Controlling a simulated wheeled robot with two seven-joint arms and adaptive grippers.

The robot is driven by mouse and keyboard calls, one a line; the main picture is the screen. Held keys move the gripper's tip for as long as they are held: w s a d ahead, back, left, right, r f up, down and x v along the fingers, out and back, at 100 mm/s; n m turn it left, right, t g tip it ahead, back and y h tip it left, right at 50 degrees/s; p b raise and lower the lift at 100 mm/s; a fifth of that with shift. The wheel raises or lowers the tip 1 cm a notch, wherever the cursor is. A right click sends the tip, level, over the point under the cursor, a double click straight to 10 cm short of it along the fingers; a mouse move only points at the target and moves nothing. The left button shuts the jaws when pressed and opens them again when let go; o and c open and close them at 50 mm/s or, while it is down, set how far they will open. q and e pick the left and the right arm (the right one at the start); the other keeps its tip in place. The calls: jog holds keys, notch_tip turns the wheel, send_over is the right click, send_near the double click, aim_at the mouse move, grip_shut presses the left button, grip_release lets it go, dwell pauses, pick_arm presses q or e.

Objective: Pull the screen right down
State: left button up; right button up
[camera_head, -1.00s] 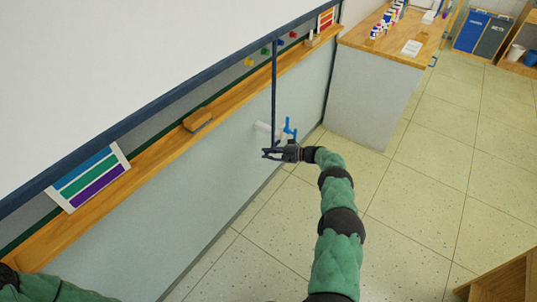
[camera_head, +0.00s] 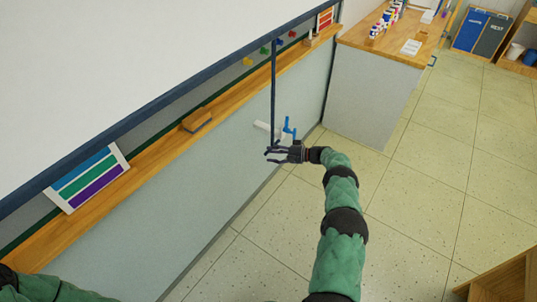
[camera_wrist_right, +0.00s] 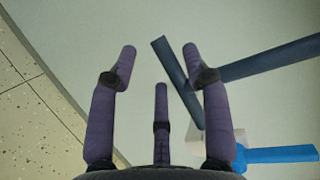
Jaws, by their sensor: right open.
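The white screen (camera_head: 130,70) has a dark blue bottom bar (camera_head: 150,105), with a strip of board showing below it. A dark blue pull rod (camera_head: 274,90) hangs from the bar and ends low in a short crosspiece. My right gripper (camera_head: 270,152) is open at the rod's lower end. In the right wrist view the crosspiece (camera_wrist_right: 175,75) shows between the middle and right fingers, and the rod (camera_wrist_right: 270,60) passes partly behind the right finger; whether they touch I cannot tell. Part of my left arm shows at the lower left; its gripper is out of view.
A blue tap (camera_head: 288,130) on a pale pipe stands close beside my right gripper. The wooden ledge (camera_head: 150,155) holds an eraser (camera_head: 197,120) and a colour chart (camera_head: 88,178).

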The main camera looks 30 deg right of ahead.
jog(key=v, duration=0.9)
jog(key=shift+s, duration=0.15)
jog(key=s+a+f+g+h+p, duration=0.1)
jog(key=a+f+g, duration=0.4)
jog(key=a, duration=0.5)
jog(key=s+a+f+g+h, duration=0.1)
jog(key=s+a+f+g, duration=0.1)
jog(key=a+f, duration=0.75)
jog(key=s+a+n+g+h+p, duration=0.1)
jog(key=s+a+n+g+h, duration=0.2)
jog(key=s+a, duration=0.85)
jog(key=s+a+r+n+h, duration=0.1)
jog(key=s+a+r+n, duration=0.1)
jog(key=s+a, duration=0.5)
jog(key=s+a+r+n+g+h+p, duration=0.1)
jog(key=s+a+r+n, duration=0.2)
jog(key=s+a+r, duration=0.2)
jog(key=s+a, duration=0.2)
jog(key=s, duration=0.1)
jog(key=shift+a+p, duration=0.3)
jog(key=shift+f, duration=0.1)
